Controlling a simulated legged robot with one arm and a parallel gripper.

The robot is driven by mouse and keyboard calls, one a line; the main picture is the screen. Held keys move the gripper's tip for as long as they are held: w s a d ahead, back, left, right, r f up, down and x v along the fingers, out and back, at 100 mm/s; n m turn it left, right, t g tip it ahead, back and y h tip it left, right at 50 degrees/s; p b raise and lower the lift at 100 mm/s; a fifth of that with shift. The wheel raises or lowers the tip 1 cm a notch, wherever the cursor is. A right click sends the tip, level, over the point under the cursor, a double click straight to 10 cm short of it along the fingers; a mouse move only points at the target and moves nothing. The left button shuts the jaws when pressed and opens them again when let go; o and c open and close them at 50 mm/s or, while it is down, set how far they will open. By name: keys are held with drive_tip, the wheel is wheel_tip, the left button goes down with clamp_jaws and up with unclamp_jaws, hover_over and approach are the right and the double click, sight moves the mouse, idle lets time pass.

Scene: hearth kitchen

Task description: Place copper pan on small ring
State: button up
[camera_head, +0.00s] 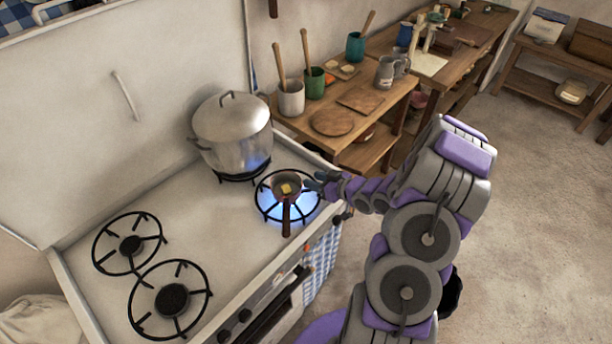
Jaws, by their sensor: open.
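The small copper pan (286,187) sits on the lit burner ring (264,205) at the stove's front right, over a blue flame. A yellow piece lies in the pan, and its dark brown handle points toward the front of the stove. My gripper (312,182) is open just to the right of the pan, near its rim. I cannot tell whether a finger touches the pan. The pan's underside is hidden.
A large lidded steel pot (233,130) stands on the back right burner, also lit. Two burners on the left (171,299) are empty and unlit. A wooden bench (372,115) with crocks and boards stands behind, and open floor lies to the right.

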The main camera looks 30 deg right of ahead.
drive_tip(key=s+r+m+g+h, duration=0.2)
drive_tip(key=s+r+g+h, duration=0.7)
drive_tip(key=r, duration=0.5)
drive_tip(key=s+a+r+g+y, duration=0.1)
drive_tip(key=s+a+r, duration=0.2)
drive_tip(key=s+a, duration=0.3)
drive_tip(key=s+a+r+m+g+y, duration=0.1)
drive_tip(key=s+a, duration=0.5)
drive_tip(key=s, duration=0.7)
drive_tip(key=s+a+r+g+y, duration=0.1)
drive_tip(key=s+a+r+g, duration=0.2)
drive_tip(key=s, duration=0.6)
drive_tip(key=a+r, duration=0.2)
drive_tip(key=shift+s+a, duration=0.2)
drive_tip(key=shift+a, duration=0.2)
